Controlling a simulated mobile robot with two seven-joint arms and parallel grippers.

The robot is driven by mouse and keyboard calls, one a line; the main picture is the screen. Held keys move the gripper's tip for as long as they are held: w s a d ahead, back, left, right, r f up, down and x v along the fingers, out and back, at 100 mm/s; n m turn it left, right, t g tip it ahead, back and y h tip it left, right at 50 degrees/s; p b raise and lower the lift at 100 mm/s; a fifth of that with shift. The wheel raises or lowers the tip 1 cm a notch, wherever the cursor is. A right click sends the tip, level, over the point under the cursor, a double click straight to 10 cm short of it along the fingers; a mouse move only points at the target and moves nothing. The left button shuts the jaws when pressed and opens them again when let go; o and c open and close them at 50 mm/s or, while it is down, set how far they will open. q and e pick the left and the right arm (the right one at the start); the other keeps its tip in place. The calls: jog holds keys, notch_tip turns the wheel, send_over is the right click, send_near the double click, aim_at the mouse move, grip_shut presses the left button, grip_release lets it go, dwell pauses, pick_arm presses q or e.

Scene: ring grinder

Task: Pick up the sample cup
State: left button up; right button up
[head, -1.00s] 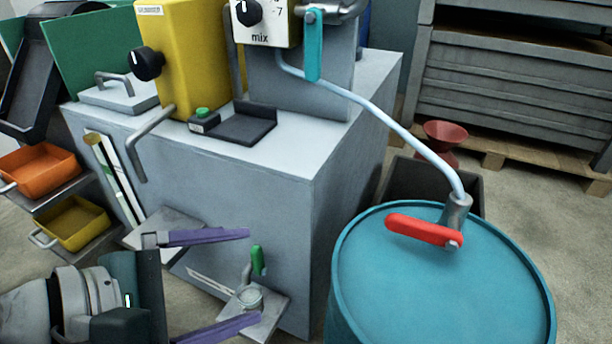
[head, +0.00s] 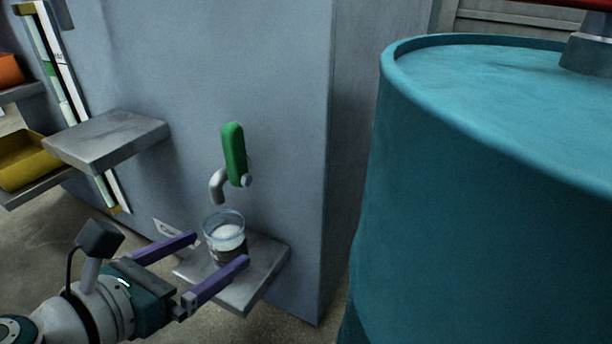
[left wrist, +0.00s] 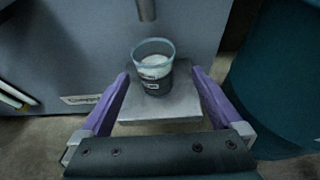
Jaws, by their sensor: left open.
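The sample cup (head: 226,239) is a clear cup with whitish contents and a dark label. It stands upright on a small grey shelf (head: 250,290) on the side of the grey machine, below a spout with a green tap handle (head: 234,153). My left gripper (head: 221,250) is open, its purple fingers reaching toward the cup from the front left. In the left wrist view the cup (left wrist: 153,68) is centred between and just beyond the fingertips (left wrist: 160,76), with gaps on both sides. My right gripper is not in view.
A large teal drum (head: 470,190) stands close on the right. Another grey shelf (head: 108,140) juts from the machine at the upper left, near a yellow tray (head: 25,162). The spout (head: 217,187) hangs just above the cup.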

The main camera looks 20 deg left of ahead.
aim_at(218, 248)
pick_arm(q)
jog(key=b+x, duration=0.1)
jog(key=x, duration=0.2)
jog(key=shift+w+f, duration=0.1)
jog(key=shift+w, duration=0.1)
jog(key=b+x, duration=0.2)
jog(key=x, duration=0.1)
jog(key=b+x, duration=0.1)
jog(key=shift+w+a+f, duration=0.2)
jog(key=shift+a, duration=0.15)
jog(key=shift+w, duration=0.4)
jog(key=shift+c, duration=0.2)
jog(key=shift+s, duration=0.15)
jog(key=c, duration=1.5)
